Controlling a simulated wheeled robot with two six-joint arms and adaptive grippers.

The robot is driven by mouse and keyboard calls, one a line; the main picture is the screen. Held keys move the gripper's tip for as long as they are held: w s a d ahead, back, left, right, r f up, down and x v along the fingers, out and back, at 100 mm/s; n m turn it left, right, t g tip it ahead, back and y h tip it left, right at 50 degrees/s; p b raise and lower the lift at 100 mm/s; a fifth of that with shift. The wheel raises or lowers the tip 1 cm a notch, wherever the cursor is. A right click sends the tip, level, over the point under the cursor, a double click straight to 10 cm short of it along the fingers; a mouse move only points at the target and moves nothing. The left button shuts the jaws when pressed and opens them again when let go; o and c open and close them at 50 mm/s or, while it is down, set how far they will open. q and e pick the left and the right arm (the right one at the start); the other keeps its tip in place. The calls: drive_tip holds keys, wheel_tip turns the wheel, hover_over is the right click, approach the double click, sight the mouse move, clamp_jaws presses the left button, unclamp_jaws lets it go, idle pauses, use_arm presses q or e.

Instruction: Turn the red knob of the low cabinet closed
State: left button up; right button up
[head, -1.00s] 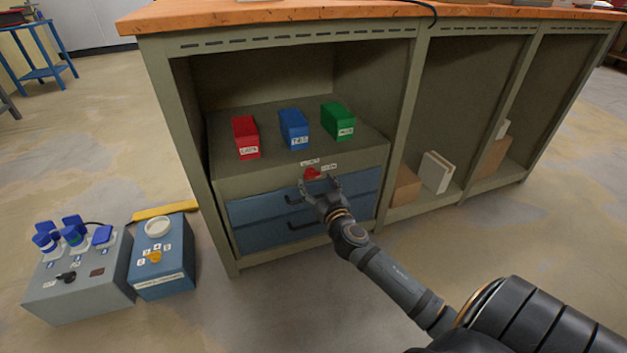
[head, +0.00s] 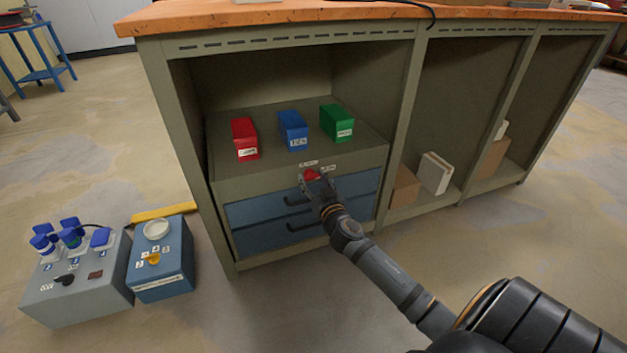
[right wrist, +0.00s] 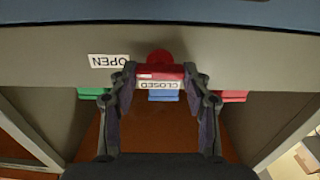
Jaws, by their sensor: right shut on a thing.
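The low cabinet (head: 225,188) has a red knob (head: 312,174) at the top of its front, above two blue drawers (head: 255,208). My right gripper (head: 317,183) is shut on the knob. In the right wrist view, which shows the labels upside down, the knob's red bar (right wrist: 160,70) lies crosswise between the fingertips of my right gripper (right wrist: 160,76). A CLOSED label (right wrist: 158,85) shows beside the bar, and an OPEN label (right wrist: 109,61) lies off to the left. The knob's exact angle is hard to tell. My left gripper is not in view.
Red (head: 245,138), blue (head: 293,131) and green (head: 337,123) boxes stand on the cabinet top, inside a workbench bay under an orange worktop (head: 250,14). Floor in front is clear.

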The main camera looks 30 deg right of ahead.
drive_tip(key=n+p, duration=0.1)
drive_tip(key=n, duration=0.3)
drive_tip(key=shift+a+n, duration=0.1)
drive_tip(key=shift+n, duration=0.3)
drive_tip(key=n+p, duration=0.1)
drive_tip(key=n, duration=0.3)
drive_tip(key=shift+n, duration=0.3)
drive_tip(key=n+p, duration=0.1)
drive_tip(key=n, duration=0.3)
drive_tip(key=shift+a, duration=0.1)
drive_tip(key=shift+f+n+p, duration=0.2)
drive_tip(key=shift+n+p, duration=0.15)
drive_tip(key=shift+n, duration=1.85)
drive_tip(key=o, duration=1.2)
drive_tip(key=shift+c, duration=0.2)
